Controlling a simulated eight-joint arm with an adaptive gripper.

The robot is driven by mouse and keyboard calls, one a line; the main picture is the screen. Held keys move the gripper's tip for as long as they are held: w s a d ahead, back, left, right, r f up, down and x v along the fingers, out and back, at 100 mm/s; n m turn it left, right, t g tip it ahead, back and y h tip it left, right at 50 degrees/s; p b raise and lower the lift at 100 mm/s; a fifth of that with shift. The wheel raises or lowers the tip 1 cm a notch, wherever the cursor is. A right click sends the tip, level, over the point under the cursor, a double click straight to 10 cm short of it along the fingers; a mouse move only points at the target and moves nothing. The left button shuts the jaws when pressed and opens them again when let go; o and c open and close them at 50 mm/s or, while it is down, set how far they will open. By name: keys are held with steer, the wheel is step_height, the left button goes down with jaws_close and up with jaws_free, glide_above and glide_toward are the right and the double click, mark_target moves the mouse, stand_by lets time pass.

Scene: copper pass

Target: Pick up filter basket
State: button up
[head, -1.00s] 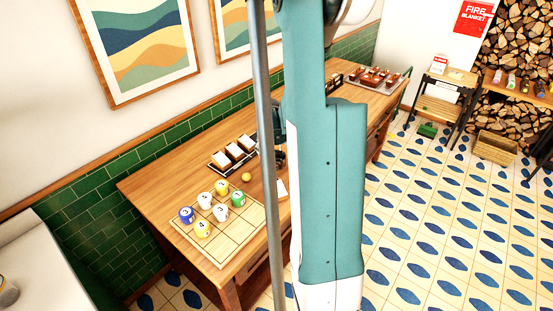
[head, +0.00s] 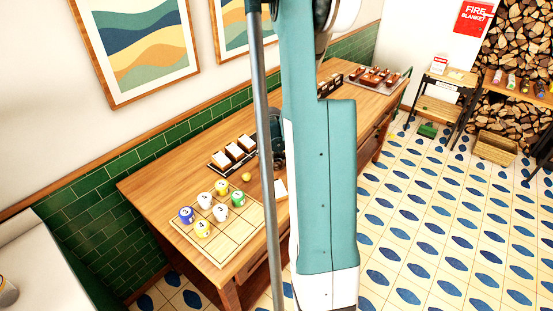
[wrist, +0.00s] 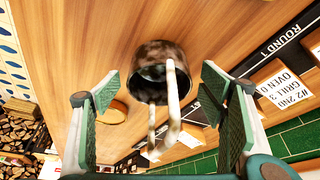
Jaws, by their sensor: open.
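The filter basket (wrist: 160,62) appears in the wrist view as a dark, mottled round cup with a pale two-pronged handle (wrist: 172,100) pointing toward me. It is on or just over the wooden table; contact is hard to judge. My gripper (wrist: 160,88) is open, with one green-padded finger on each side of the basket and handle. A gap shows on both sides, and neither pad touches it. In the head view I cannot make out the basket; my arm and the pole hide that part of the table.
In the wrist view, a black strip with cards (wrist: 262,58) lies to the right and a round wooden piece (wrist: 113,112) by the left finger.

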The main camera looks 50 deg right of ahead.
steer(key=shift+w+d+f, duration=0.1)
steer(key=shift+d+f, duration=0.05)
steer(key=shift+f, duration=0.25)
stand_by(0.3)
steer(key=c, duration=1.1)
